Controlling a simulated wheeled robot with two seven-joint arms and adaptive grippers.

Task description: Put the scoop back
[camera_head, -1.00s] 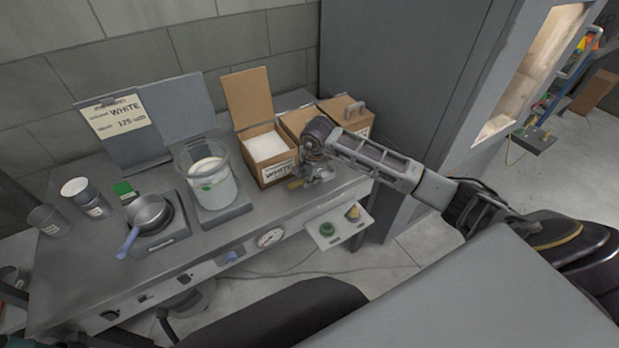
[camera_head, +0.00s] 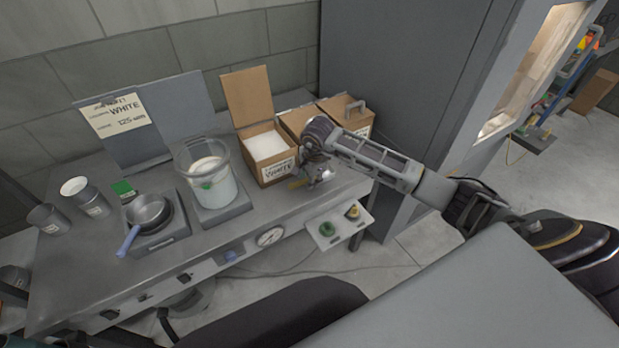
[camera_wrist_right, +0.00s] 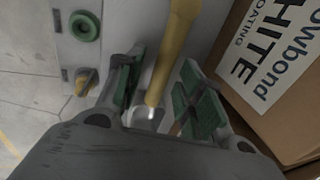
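The scoop has a yellow handle (camera_wrist_right: 172,60) that runs between the two green-padded fingers of my right gripper (camera_wrist_right: 163,75) in the right wrist view. The fingers stand apart, with a visible gap beside the handle. A pale, shiny part of the scoop shows at the handle's lower end. In the head view my right gripper (camera_head: 316,173) is low over the bench front, before the cardboard boxes, and mostly hides the scoop. A bit of the yellow handle (camera_head: 296,184) shows there. My left gripper is not in view.
An open box labelled WHITE (camera_head: 268,160) holds white powder, close beside the right gripper. A beaker (camera_head: 207,180) of white liquid stands on a scale to the left. Further left are a pan (camera_head: 148,212) and dark cups (camera_head: 87,200). A panel with green and yellow knobs (camera_head: 338,224) juts out in front.

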